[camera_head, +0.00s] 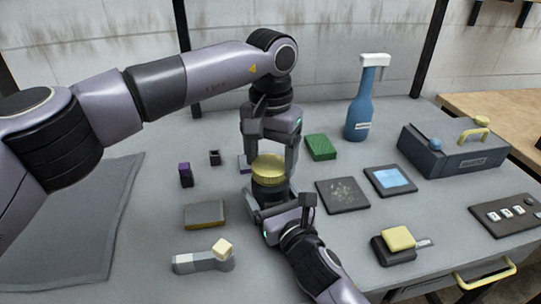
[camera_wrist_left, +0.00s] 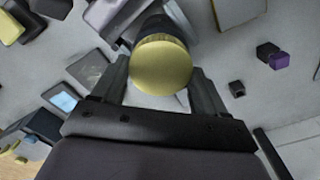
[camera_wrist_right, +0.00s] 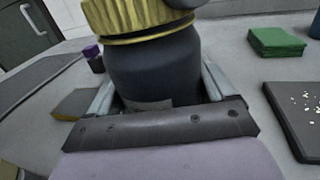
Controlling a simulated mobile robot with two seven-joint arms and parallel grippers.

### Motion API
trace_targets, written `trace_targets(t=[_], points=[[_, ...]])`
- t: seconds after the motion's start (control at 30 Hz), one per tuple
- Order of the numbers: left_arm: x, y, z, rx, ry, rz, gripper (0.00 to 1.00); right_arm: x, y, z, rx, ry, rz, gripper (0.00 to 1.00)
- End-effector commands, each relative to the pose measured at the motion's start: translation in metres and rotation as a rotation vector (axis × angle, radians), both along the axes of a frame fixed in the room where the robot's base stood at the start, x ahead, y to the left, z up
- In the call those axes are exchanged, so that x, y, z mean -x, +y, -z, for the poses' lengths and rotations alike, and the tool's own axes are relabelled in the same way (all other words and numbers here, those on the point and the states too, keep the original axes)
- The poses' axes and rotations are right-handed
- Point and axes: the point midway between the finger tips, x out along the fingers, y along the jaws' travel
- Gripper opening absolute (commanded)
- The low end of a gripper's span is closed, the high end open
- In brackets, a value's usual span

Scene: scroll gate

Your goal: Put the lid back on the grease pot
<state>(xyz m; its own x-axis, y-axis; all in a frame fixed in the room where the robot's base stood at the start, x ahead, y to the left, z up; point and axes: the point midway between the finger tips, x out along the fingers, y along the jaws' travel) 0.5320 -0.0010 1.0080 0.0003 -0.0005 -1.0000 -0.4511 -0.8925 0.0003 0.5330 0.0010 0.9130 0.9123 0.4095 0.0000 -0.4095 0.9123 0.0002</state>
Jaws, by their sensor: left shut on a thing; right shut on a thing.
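The grease pot is a dark round jar (camera_wrist_right: 150,72), upright on the table in the middle of the head view. Its yellow ribbed lid (camera_head: 268,168) sits at the top of the pot; whether it is fully seated I cannot tell. My left gripper (camera_head: 270,165) comes from above and is shut on the lid, which also shows between its fingers in the left wrist view (camera_wrist_left: 162,66). My right gripper (camera_head: 278,205) comes from the front and is shut around the dark body of the pot. The pot's lower part is mostly hidden by the right gripper.
Dark trays (camera_head: 343,195) lie right of the pot. A yellow-topped block (camera_head: 398,240), a sponge-like block (camera_head: 204,215) and small dark blocks (camera_head: 185,175) lie around.

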Motion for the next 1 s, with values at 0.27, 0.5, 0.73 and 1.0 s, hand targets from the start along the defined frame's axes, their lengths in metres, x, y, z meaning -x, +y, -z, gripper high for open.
trace_targets(t=[0.27,0.5,0.73,1.0], points=[[0.000,0.000,-0.001,0.000,-0.001,-0.004,0.99,0.000,0.000,0.002,0.002,0.004,0.001,0.00],[0.000,0.000,-0.003,0.000,-0.001,-0.005,0.99,0.000,0.000,0.001,0.001,0.003,0.001,0.00],[0.000,0.000,-0.031,0.000,-0.004,-0.006,0.99,0.000,0.000,0.001,0.001,0.003,0.001,0.00],[0.000,0.000,-0.045,0.000,0.001,-0.005,0.99,0.000,0.000,0.001,0.001,0.003,0.001,0.00]])
